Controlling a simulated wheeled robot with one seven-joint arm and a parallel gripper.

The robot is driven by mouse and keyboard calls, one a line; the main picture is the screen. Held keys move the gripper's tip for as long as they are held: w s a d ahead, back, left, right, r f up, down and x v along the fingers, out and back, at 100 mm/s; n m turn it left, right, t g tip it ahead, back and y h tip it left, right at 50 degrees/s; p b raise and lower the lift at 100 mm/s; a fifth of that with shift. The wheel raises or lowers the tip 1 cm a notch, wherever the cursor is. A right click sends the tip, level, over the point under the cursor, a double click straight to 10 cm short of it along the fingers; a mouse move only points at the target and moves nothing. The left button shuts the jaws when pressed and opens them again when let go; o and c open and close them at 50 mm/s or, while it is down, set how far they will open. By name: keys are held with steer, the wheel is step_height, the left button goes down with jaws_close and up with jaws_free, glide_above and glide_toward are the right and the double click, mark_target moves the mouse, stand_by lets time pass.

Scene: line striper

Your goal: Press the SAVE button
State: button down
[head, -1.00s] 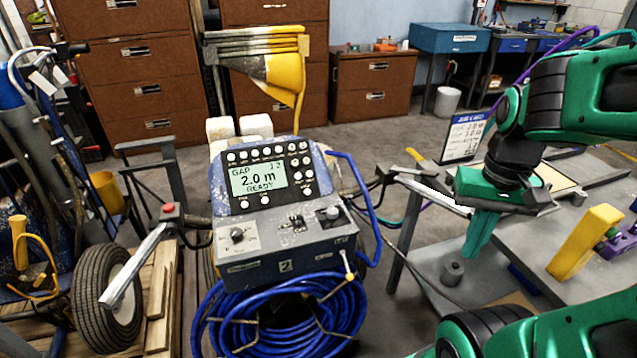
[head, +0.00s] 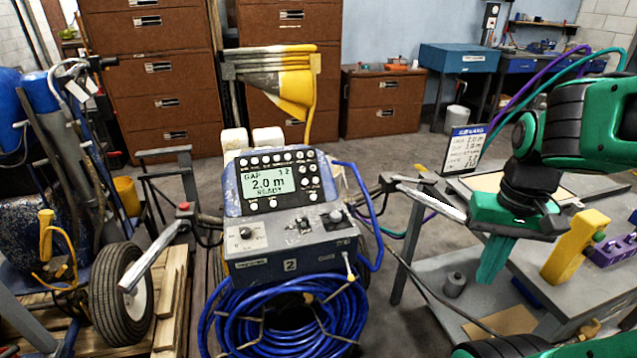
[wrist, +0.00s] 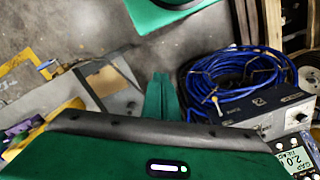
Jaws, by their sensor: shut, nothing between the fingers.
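The line striper's control panel (head: 283,231) stands in the middle of the head view. Its screen (head: 268,182) reads "GAP", "2.0 m" and "READY". Small round buttons line the top, right side and bottom of the screen; their labels are too small to read, so I cannot tell which is SAVE. My gripper (head: 492,262) is at the right of the head view, pointing down, shut and empty. It is apart from the panel, to its right, beside the grey workbench. In the wrist view the green fingers (wrist: 158,98) are together, and the panel's screen (wrist: 291,160) shows at lower right.
A coiled blue hose (head: 290,325) hangs below the panel. The striper's handlebar (head: 425,197) reaches out between panel and gripper. The grey workbench (head: 590,245) holds a yellow block (head: 575,245), a purple part (head: 612,250) and a sign (head: 465,148). A wheel (head: 122,295) stands at left.

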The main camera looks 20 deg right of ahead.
mark_target(315, 181)
steer(key=w+d+f+n+t+h, duration=0.1)
steer(key=w+d+f+n+h, duration=0.2)
steer(key=w, duration=0.5)
steer(key=w+d+f+n+h, duration=0.1)
steer(key=w+d+f+h, duration=0.2)
steer(key=w+d, duration=0.3)
steer(key=w+a+n+t+h, duration=0.1)
steer(key=w+n+t+h, duration=0.4)
steer(key=w, duration=0.9)
steer(key=w+a+n+t+y, duration=0.2)
steer(key=w+a+n, duration=0.3)
steer(key=a, duration=0.3)
steer(key=w+a+r+n+t+y, duration=0.1)
steer(key=w+a+n+t+y, duration=0.1)
steer(key=w+a+n+t, duration=0.3)
steer(key=w+a+r+n+t+y, duration=0.1)
steer(key=w+a+n+t, duration=0.3)
steer(key=a, duration=0.8)
steer(key=w+n, duration=0.2)
steer(key=n, duration=0.1)
steer(key=shift+a+r+n+y, duration=0.25)
steer(key=shift+n+y, duration=0.05)
steer(key=shift+y, duration=0.1)
steer(key=shift+w, duration=0.1)
steer(key=shift+w+f, duration=3.1)
